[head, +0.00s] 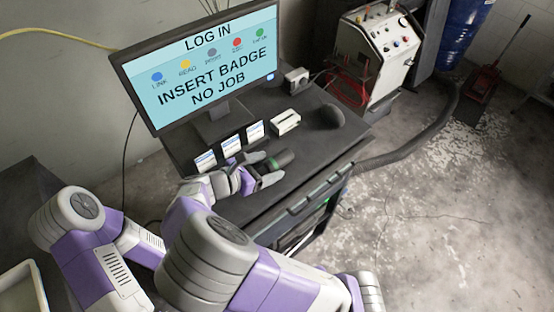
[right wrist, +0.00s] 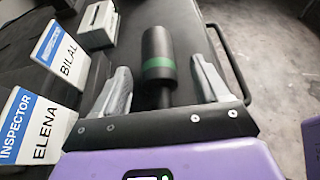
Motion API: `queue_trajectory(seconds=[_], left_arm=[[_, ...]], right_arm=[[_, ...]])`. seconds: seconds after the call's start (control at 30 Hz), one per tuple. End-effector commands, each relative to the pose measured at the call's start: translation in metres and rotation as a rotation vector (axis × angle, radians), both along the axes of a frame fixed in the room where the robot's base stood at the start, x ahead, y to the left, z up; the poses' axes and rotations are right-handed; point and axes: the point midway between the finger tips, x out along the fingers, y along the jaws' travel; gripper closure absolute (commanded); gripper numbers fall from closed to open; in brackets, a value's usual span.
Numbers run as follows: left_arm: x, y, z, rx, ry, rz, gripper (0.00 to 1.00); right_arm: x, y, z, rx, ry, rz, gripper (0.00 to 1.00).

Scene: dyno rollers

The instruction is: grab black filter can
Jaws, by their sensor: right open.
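The black filter can (head: 285,158) lies on the dark cart top and has a green band. In the right wrist view the can (right wrist: 157,45) is between the fingers, its far end pointing away from the palm. My right gripper (head: 263,169) is open, with one finger on each side of the can. In the right wrist view a gap shows between the can and each finger of the gripper (right wrist: 160,65). The can's near end is partly hidden by the gripper in the head view. My left gripper is not in view.
Badge cards (head: 231,145) stand in a row beside the gripper, below the monitor (head: 205,75). A white box (head: 286,122) and a dark rounded object (head: 327,117) sit farther back. A handle rail (head: 320,188) runs along the cart's edge.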

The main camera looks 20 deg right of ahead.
Motion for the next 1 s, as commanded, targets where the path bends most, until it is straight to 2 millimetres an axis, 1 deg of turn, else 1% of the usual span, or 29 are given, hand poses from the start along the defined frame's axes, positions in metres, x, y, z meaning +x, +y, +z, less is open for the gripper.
queue_trajectory(seconds=[0.03, 0.13, 0.37, 0.4, 0.77, 1.0], left_arm=[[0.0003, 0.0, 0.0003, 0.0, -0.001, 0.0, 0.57], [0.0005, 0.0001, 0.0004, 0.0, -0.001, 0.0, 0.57], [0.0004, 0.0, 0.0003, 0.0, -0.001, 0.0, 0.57], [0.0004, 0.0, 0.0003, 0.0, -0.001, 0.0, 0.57], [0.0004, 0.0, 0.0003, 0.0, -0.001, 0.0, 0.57], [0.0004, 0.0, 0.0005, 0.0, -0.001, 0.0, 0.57]], right_arm=[[0.0021, -0.0065, -0.0029, -0.002, 0.001, -0.001, 0.26], [0.0049, -0.0137, -0.0063, 0.0, 0.001, -0.001, 0.26], [0.0057, -0.0151, -0.0073, 0.001, 0.0, 0.0, 0.26], [0.0057, -0.0151, -0.0073, 0.001, 0.0, 0.0, 0.27], [0.0057, -0.0148, -0.0072, 0.001, 0.0, 0.001, 0.82], [0.0058, -0.0147, -0.0055, 0.001, -0.001, 0.001, 0.83]])
